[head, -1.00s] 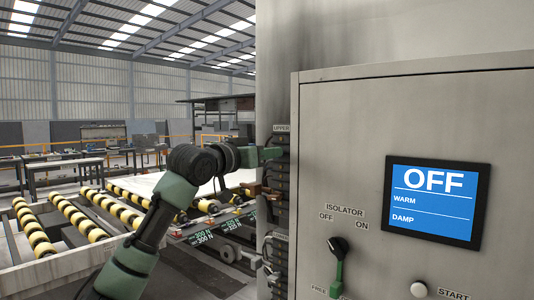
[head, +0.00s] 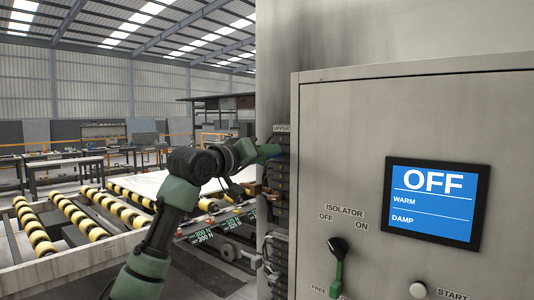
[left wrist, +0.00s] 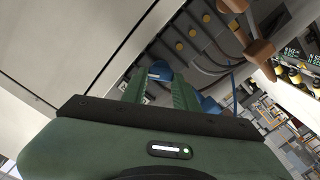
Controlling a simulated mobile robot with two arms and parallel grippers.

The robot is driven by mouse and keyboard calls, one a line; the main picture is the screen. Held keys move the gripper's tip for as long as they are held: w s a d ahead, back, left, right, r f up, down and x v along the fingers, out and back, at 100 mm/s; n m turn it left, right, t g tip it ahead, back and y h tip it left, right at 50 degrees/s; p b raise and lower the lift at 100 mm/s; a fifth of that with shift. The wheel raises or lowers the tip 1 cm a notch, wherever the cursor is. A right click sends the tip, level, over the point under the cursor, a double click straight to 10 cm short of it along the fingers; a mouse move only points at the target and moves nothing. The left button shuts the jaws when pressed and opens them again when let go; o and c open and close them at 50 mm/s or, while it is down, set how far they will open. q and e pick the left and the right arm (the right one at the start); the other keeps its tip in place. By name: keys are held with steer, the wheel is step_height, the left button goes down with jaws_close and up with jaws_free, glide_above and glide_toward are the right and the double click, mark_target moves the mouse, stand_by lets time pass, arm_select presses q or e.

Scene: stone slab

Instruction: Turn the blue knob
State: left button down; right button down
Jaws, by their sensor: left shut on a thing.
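A blue knob (left wrist: 160,72) shows between the fingertips of my left gripper (left wrist: 160,80) in the left wrist view. The gripper is shut on it, and the fingers cover its sides. In the head view my left gripper (head: 272,150) reaches the side of the grey cabinet, just below the "UPPER" label (head: 282,128). The knob is mostly hidden there; how far it is turned cannot be told. My right gripper is not in view.
The cabinet front (head: 340,130) carries a screen reading "OFF" (head: 432,200) and a black-and-green isolator handle (head: 337,265). A brown cross-shaped handle (left wrist: 250,35) is close beside the gripper. A roller conveyor (head: 75,215) stands at left.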

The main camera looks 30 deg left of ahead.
arm_select(q)
steer(key=n+p, duration=0.2)
steer(key=n, duration=0.5)
steer(key=n+p, duration=0.3)
steer(key=n, duration=0.5)
steer(key=n+p, duration=0.3)
steer(key=n, duration=0.5)
steer(key=shift+f, duration=0.4)
steer(key=shift+f+n+p, duration=0.15)
steer(key=shift+n+p, duration=0.5)
steer(key=shift+n, duration=0.25)
steer(key=shift+f, duration=0.1)
steer(key=c, duration=1.1)
jaws_free()
steer(key=shift+s, duration=0.1)
